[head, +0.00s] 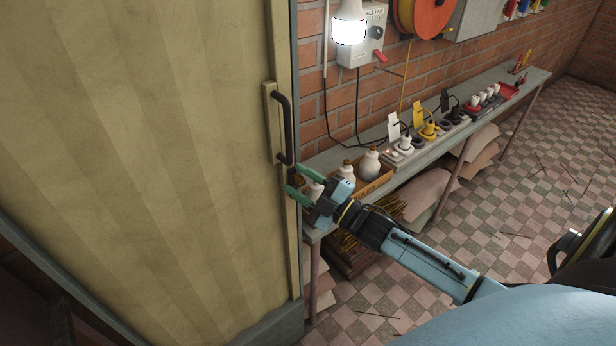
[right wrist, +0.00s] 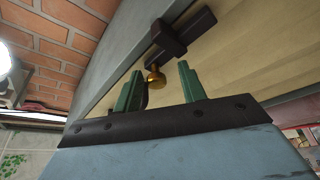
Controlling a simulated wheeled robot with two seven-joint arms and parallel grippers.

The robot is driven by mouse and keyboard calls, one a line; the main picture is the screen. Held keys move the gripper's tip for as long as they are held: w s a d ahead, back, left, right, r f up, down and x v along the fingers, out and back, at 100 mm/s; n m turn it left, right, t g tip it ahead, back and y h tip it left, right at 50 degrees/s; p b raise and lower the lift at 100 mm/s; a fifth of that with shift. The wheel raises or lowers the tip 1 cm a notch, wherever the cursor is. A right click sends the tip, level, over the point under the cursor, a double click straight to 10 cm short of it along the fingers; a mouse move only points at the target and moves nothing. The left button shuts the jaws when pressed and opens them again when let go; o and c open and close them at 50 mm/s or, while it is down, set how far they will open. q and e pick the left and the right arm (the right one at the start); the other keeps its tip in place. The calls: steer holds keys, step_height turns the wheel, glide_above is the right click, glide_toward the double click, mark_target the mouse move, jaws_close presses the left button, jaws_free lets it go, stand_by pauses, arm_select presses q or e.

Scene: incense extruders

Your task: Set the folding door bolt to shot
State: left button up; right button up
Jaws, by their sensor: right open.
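The folding door (head: 140,150) is a tall, pale yellow pleated panel filling the left of the head view. In the right wrist view, the dark door bolt (right wrist: 182,36) lies on the pale door face near a grey edge. Its brass knob (right wrist: 156,78) shows between the green fingers of my right gripper (right wrist: 159,68), which are open and apart on either side of it. I cannot tell whether they touch it. In the head view my right gripper (head: 298,184) is at the door's right edge, below the dark handle, and the bolt cannot be made out there. My left gripper is out of view.
A dark pull handle (head: 283,128) stands above my right gripper. A long grey bench (head: 430,148) along the brick wall carries a wooden tray (head: 378,180) with white bottles, plus sockets and plugs. A lit lamp (head: 349,30) hangs above. The checkered floor (head: 510,200) is mostly open.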

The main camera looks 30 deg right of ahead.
steer(key=b+v, duration=0.1)
steer(key=v, duration=1.2)
steer(key=shift+s+d, duration=0.15)
steer(key=shift+d, duration=0.05)
steer(key=shift+f, duration=0.1)
steer(key=s+d+f+m+g+h+b, duration=0.1)
steer(key=s+f+m+g+h, duration=0.15)
steer(key=f, duration=0.85)
steer(key=s+d+f+m+g+h+b, duration=0.1)
steer(key=s+f+m+g+h, duration=0.2)
steer(key=f, duration=0.7)
steer(key=s+f+m+g+h+b, duration=0.15)
steer(key=f+m, duration=0.25)
steer(key=f, duration=0.7)
steer(key=s+a+f+m+g, duration=0.1)
steer(key=s+a+f+g, duration=0.2)
steer(key=s+f, duration=0.4)
steer(key=s+a+f+m+g+b, duration=0.1)
steer(key=s+a+f+g, duration=0.3)
steer(key=s+f, duration=0.3)
steer(key=s+a+f+m+g+h+b, duration=0.1)
steer(key=s+a+f+m+g, duration=0.1)
steer(key=s+a+f+g, duration=0.2)
steer(key=s+f, duration=0.3)
steer(key=s, duration=0.4)
steer(key=shift+s, duration=0.3)
